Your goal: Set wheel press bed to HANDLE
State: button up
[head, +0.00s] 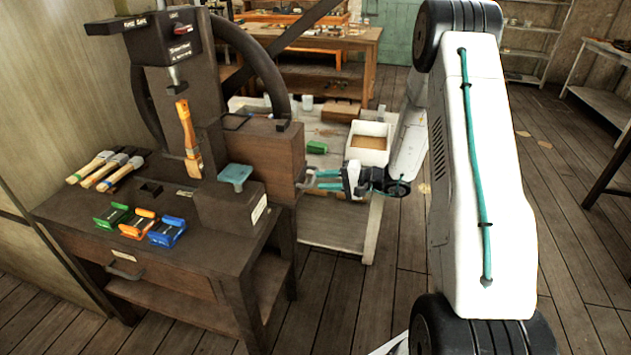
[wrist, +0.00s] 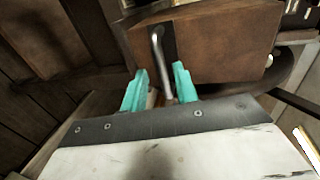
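The wheel press (head: 160,75) stands on a dark wooden bench at the left, with its big dark handwheel (head: 262,65) behind the column. An orange wooden handle (head: 187,135) stands upright under the ram. A brown box (head: 262,150) at the press's right side carries a metal bar handle (head: 301,177), which also shows in the wrist view (wrist: 159,55). My gripper (head: 318,180) is at this bar. In the wrist view, its teal fingers (wrist: 160,82) are apart, one on each side of the bar, with gaps visible. The bar's lower end is partly hidden. Bed markings are too small to read.
Green, orange and blue holders (head: 138,224) and several brushes (head: 107,168) lie on the bench (head: 75,225). A teal-topped block (head: 235,176) stands near its right edge. A low table with a white bin (head: 368,150) is behind my gripper.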

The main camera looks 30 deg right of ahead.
jog(key=shift+v, duration=1.75)
jog(key=s+a+r+n+g, duration=0.1)
jog(key=s+a+r+g, duration=0.25)
jog(key=s, duration=0.25)
jog(key=s+a+r+g+h, duration=0.1)
jog(key=s+a+r+g, duration=0.2)
jog(key=s+a+g, duration=0.25)
jog(key=s+a+r+n+g, duration=0.1)
jog(key=s+a+r+g, duration=0.25)
jog(key=s, duration=0.35)
jog(key=s+a+r+n+t+h, duration=0.3)
jog(key=s+r+n+h, duration=0.3)
jog(key=s+r+h, duration=0.4)
jog(key=s+r, duration=0.4)
jog(key=s, duration=0.3)
jog(key=shift+r+n, duration=0.2)
jog(key=shift+n, duration=0.2)
